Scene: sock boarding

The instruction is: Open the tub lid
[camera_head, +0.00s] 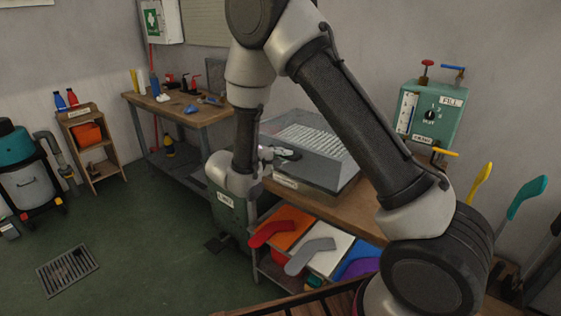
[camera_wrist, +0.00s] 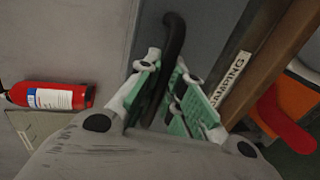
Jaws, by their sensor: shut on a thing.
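The damping tub (camera_head: 330,187) is a grey box on the wooden bench. The handle stands beside a "DAMPING" label (camera_wrist: 234,72). How the handle joins the lid is hidden.
Orange and white bins (camera_head: 285,228) with sock shapes sit below the bench front. A green fill box (camera_head: 430,115) is on the wall at right. A wooden workbench (camera_head: 190,110) stands at back left. A red extinguisher (camera_wrist: 45,95) shows in the wrist view. Left floor is mostly open.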

